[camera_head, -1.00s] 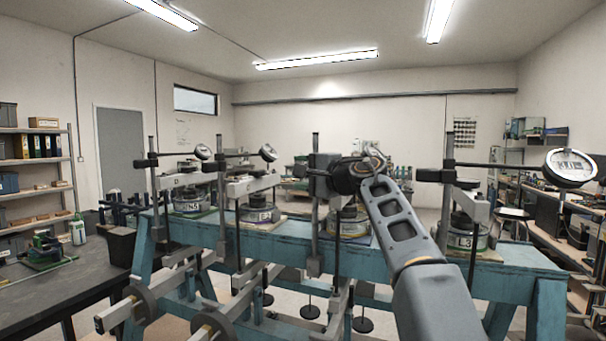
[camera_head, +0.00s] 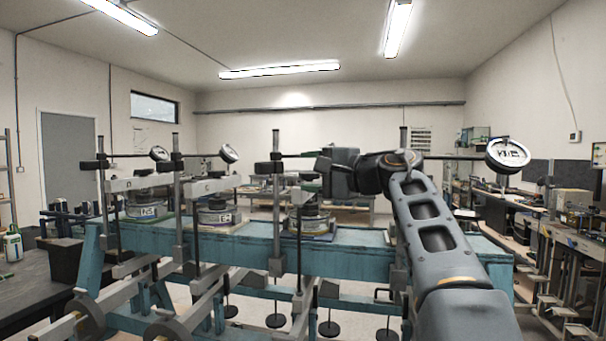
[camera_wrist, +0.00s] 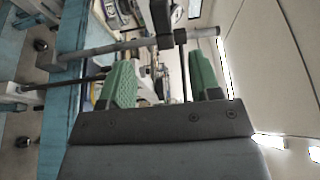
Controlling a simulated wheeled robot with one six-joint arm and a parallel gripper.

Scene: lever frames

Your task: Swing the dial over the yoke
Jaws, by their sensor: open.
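Several lever frames stand along a blue bench (camera_head: 345,252). Round white dials show on thin rods: a large dial (camera_head: 508,155) at right, one (camera_head: 228,153) left of centre and one (camera_head: 158,153) farther left. The third frame's post (camera_head: 276,200) has a dark clamp (camera_head: 268,167); its rod runs right behind my gripper (camera_head: 330,172), and its dial is hidden. A pale yoke (camera_head: 304,196) sits below over a canister. In the wrist view my gripper (camera_wrist: 163,82) is open, with green pads either side of a thin dark rod (camera_wrist: 184,70). Contact cannot be told.
A grey post (camera_wrist: 100,50) and dark clamp (camera_wrist: 160,18) lie just beyond the fingers in the wrist view. My arm hides much of the fourth frame. A dark table (camera_head: 30,285) stands at left, and cluttered shelving (camera_head: 570,240) at right.

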